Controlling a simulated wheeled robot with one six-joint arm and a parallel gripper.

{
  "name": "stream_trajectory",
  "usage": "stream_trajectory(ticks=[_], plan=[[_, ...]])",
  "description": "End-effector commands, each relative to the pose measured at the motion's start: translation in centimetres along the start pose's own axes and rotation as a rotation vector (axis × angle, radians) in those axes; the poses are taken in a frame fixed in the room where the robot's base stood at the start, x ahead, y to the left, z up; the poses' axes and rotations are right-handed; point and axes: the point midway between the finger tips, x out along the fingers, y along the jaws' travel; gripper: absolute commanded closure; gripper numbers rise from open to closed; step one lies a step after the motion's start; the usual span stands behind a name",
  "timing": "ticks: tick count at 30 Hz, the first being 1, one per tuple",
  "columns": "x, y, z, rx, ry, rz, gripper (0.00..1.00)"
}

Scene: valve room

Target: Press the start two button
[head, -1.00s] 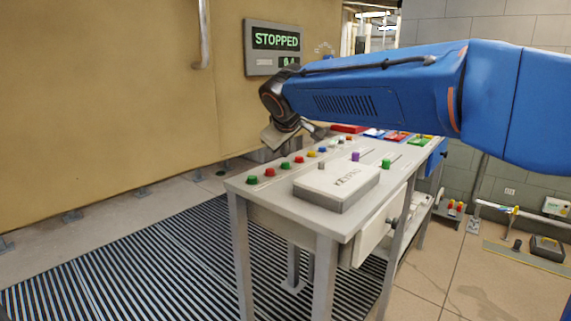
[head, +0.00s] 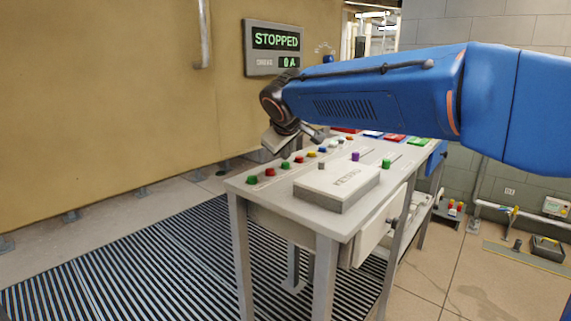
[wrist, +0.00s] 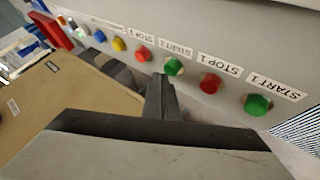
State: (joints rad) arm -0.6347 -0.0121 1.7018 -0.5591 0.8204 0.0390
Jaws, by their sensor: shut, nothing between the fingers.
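The start two button is green (wrist: 173,67), the second green one along the row in the wrist view, with a white label (wrist: 175,48) above it that is blurred. In the head view it is the farther green button (head: 285,166) on the grey console (head: 240,186). My gripper (wrist: 162,88) is shut and empty. In the wrist view its fingertips show just left of and below this green button. In the head view my gripper (head: 316,134) is above the console, apart from the buttons.
Beside it are a red stop one button (wrist: 210,83), a green start one button (wrist: 257,104) and another red button (wrist: 143,53). Yellow (wrist: 119,43) and blue (wrist: 99,36) buttons follow. A wall display (head: 275,41) reads STOPPED. A light box (head: 338,185) lies on the console.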

Motion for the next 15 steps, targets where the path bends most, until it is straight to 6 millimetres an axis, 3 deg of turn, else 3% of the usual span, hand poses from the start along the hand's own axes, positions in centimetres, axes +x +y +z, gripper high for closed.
stream_trajectory(ticks=[15], plan=[[0.35, -0.25, 0.26, -0.001, 0.000, 0.000, 1.00]])
